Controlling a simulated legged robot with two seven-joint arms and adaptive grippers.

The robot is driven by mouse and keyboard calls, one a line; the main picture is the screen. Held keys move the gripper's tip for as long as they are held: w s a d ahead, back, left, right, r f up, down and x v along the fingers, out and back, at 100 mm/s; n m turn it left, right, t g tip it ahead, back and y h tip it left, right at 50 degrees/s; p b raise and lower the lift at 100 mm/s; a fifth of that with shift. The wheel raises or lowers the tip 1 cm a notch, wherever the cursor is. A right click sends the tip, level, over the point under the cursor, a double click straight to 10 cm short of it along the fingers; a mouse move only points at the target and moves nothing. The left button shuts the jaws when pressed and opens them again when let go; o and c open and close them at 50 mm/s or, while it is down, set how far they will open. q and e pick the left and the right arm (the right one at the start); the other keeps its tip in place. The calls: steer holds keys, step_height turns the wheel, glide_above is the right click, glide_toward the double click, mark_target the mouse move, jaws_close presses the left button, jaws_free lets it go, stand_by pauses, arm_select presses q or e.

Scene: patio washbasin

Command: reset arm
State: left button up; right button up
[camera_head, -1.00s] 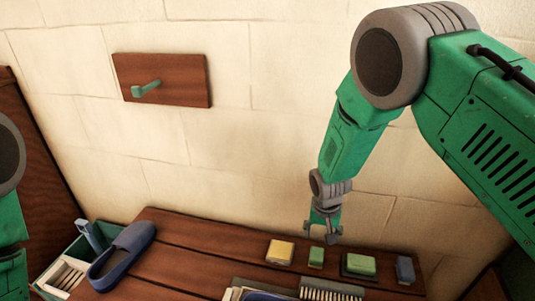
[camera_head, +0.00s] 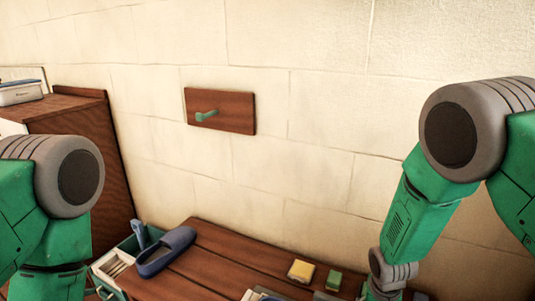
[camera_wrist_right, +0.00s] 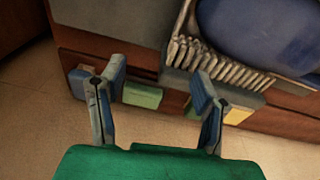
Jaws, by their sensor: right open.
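My right gripper (camera_wrist_right: 157,76) is open and empty in the right wrist view, with its two fingers apart above the bench. Behind the fingers lie a green sponge (camera_wrist_right: 142,95) and a yellow sponge (camera_wrist_right: 238,116). In the head view my right arm comes down from the right; its wrist is at the bottom edge and the fingers are cut off or hidden. My left arm shows at the left edge of the head view, with its gripper out of the picture.
A wooden bench (camera_head: 215,262) stands against the wall. It bears a blue slipper (camera_head: 167,252), a yellow sponge (camera_head: 301,270) and a green one (camera_head: 333,280). A green bin (camera_head: 128,243) and cabinet (camera_head: 75,103) are left. A hook board (camera_head: 238,112) hangs above. A bristled brush (camera_wrist_right: 225,70) shows.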

steer(key=s+d+r+n+p, duration=0.1)
steer(key=s+n+p, duration=0.1)
steer(key=s, duration=1.2)
steer(key=s+d+r+n+y+p, duration=0.1)
steer(key=s+p, duration=0.4)
steer(key=s, duration=1)
steer(key=shift+d+r+n+g, duration=0.2)
steer(key=shift+r+n+g, duration=0.1)
steer(key=shift+r+n, duration=0.6)
steer(key=shift+a, duration=0.3)
